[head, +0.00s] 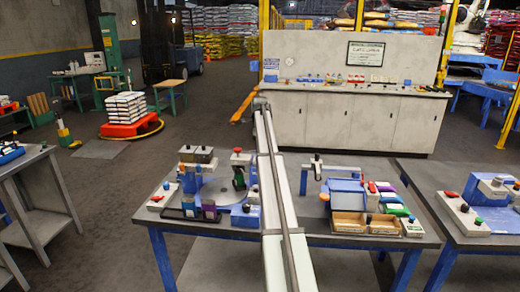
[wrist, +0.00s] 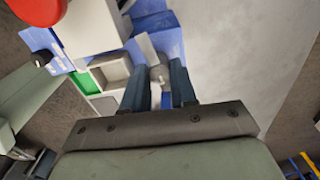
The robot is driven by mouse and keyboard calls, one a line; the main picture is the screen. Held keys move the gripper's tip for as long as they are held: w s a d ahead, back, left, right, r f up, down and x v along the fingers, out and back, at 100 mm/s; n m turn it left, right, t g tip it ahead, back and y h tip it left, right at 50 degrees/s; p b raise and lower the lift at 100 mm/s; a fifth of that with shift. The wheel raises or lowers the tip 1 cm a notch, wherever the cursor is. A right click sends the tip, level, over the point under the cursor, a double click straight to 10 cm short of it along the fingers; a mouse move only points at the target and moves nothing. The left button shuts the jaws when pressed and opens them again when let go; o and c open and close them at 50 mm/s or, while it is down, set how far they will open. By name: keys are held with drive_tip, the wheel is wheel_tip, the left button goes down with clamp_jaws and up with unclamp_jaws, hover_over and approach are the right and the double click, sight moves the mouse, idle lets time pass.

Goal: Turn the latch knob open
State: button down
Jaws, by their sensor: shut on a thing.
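In the wrist view, my gripper (wrist: 162,70) has its two dark blue fingers closed around a small light grey knob (wrist: 158,76). The knob sits between the fingertips, by a pale plate and blue and white housing. The fingers partly cover its sides, so I cannot tell how far it is turned. In the head view, a long pale arm link of mine runs up the middle to the cabinet counter; my gripper and the knob cannot be made out there.
In the wrist view, a red round thing (wrist: 38,8) and a green panel (wrist: 88,82) lie left of the fingers. The head view shows a long grey cabinet (head: 350,120), a front table (head: 335,235) crowded with devices and trays, and open floor on the left.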

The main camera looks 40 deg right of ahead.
drive_tip(key=c, duration=0.9)
unclamp_jaws()
wheel_tip(320, 180, up, 14)
drive_tip(key=shift+f, duration=0.1)
idle(0.4)
